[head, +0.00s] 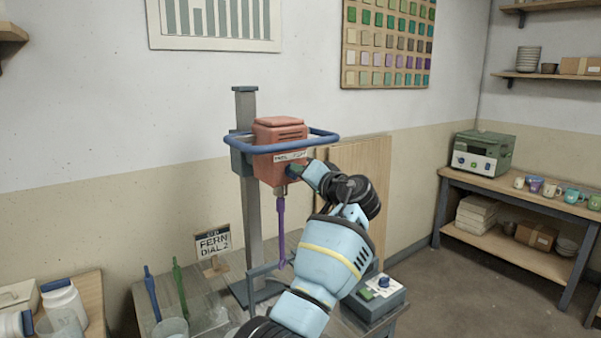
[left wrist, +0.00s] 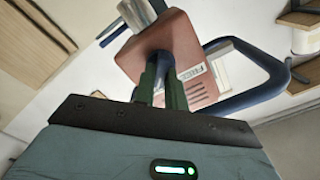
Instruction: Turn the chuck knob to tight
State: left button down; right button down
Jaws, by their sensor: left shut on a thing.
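The red mixer head (head: 279,135) is mounted on a grey column, with a blue ring handle (head: 315,138) around it. A white label (head: 290,156) is on its face; in the left wrist view the label (left wrist: 197,80) seems to read "FREE" at one end. My left gripper (head: 292,171) is at the face just below the label. In the left wrist view its two dark green fingers (left wrist: 163,88) are shut on the chuck knob (left wrist: 163,62), which is mostly hidden between them. Where the knob points cannot be told. My right gripper is not in view.
A purple stirrer (head: 281,228) hangs below the mixer head. A sign reading "FERN DIAL 2" (head: 212,243) stands left of the column. A grey control box (head: 378,296) sits right of my forearm. A side bench (head: 525,205) is at the right.

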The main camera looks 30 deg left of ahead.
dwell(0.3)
pick_arm(q)
jog(key=c, duration=1.4)
grip_release()
jog(key=shift+c, duration=0.2)
jog(key=v, duration=0.8)
jog(key=shift+b, duration=0.4)
jog(key=shift+a, duration=0.1)
